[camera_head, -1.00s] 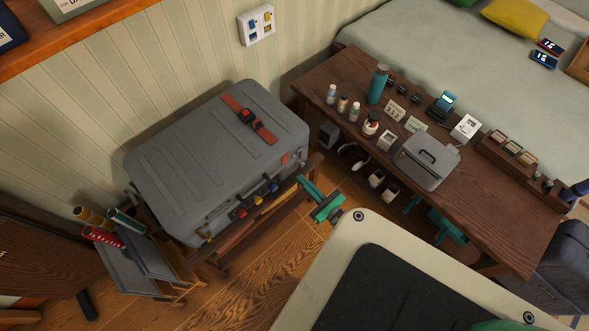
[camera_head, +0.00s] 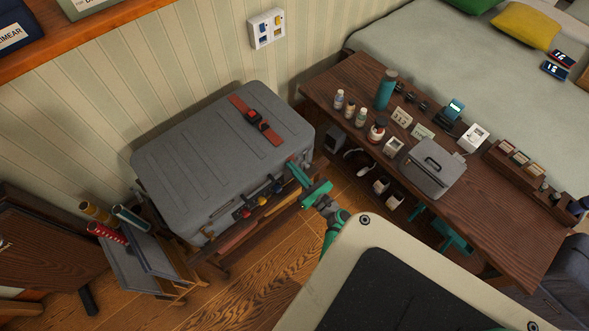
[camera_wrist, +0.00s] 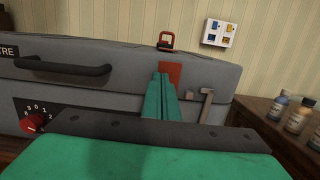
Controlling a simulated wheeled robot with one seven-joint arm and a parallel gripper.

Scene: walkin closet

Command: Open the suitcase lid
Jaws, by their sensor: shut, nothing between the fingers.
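The grey suitcase (camera_head: 200,165) lies flat on a wooden rack, its lid down. A red strap with a dark buckle (camera_head: 257,122) crosses the lid near its right end. My green gripper (camera_head: 297,168) is shut and empty at the suitcase's front right edge. In the wrist view my fingers (camera_wrist: 161,97) point at the red strap end (camera_wrist: 171,72) on the front face; contact cannot be told. A dark handle (camera_wrist: 63,68), a red dial (camera_wrist: 34,123) and a grey latch (camera_wrist: 203,105) show on the front. The fingers hide part of the strap.
A wooden desk (camera_head: 480,215) with bottles, a grey box and small items stands to the right. A wall panel (camera_head: 267,29) is behind. A rack with rolled tubes (camera_head: 133,217) is at the left. Open wooden floor (camera_head: 250,285) lies in front.

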